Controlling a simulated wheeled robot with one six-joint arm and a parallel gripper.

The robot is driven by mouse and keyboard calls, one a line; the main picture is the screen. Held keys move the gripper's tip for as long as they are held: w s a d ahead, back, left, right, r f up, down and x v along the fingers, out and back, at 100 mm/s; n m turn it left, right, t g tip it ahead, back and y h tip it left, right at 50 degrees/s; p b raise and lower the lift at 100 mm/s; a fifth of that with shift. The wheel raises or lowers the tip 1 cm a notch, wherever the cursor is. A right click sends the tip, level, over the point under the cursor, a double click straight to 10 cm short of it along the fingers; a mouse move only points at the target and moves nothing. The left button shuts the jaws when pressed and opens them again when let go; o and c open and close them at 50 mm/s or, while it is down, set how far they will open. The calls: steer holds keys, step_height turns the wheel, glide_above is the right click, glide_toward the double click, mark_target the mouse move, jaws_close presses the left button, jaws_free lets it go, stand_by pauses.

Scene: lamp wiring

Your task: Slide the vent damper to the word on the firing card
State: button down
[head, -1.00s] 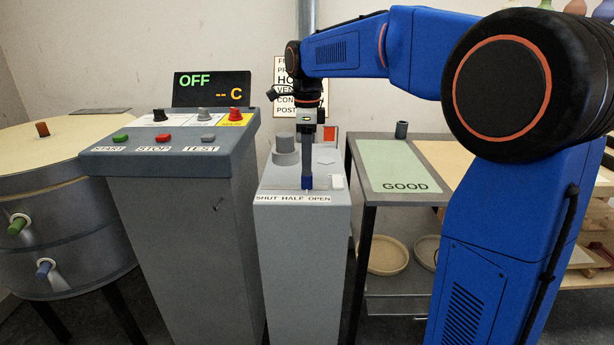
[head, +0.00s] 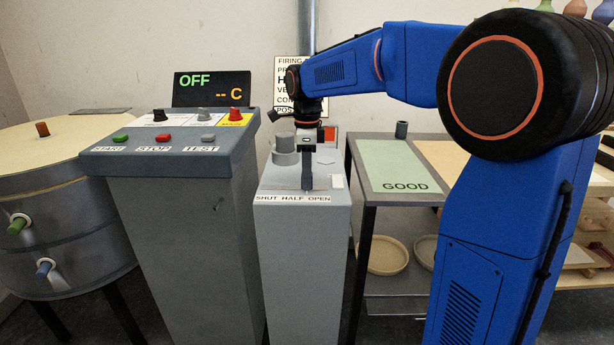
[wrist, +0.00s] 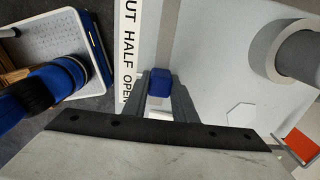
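The vent damper's blue knob (wrist: 159,84) stands between the two fingers of my gripper (wrist: 162,88) in the wrist view. One finger is on each side of it. I cannot tell whether they press on it. The label strip (head: 292,198) reads SHUT, HALF, OPEN from left to right. In the wrist view the knob is beside the OPEN end of the strip (wrist: 127,50). In the head view my gripper (head: 307,187) points down at the slot and hides the knob. The firing card (head: 284,70) hangs on the wall. My arm covers much of it, and its vent word is hidden.
A side table with a green GOOD mat (head: 395,165) is to the right.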

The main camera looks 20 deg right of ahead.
steer(key=shift+s+d, duration=0.25)
steer(key=shift+d, duration=0.5)
steer(key=shift+s+d, duration=0.2)
steer(key=shift+d, duration=0.55)
steer(key=shift+s+d, duration=0.25)
steer(key=shift+d, duration=0.5)
steer(key=c, duration=1.4)
jaws_free()
steer(key=shift+d, duration=0.1)
steer(key=shift+c, duration=0.2)
step_height(320, 180, up, 18)
steer(key=shift+f, duration=0.25)
steer(key=shift+s, duration=0.15)
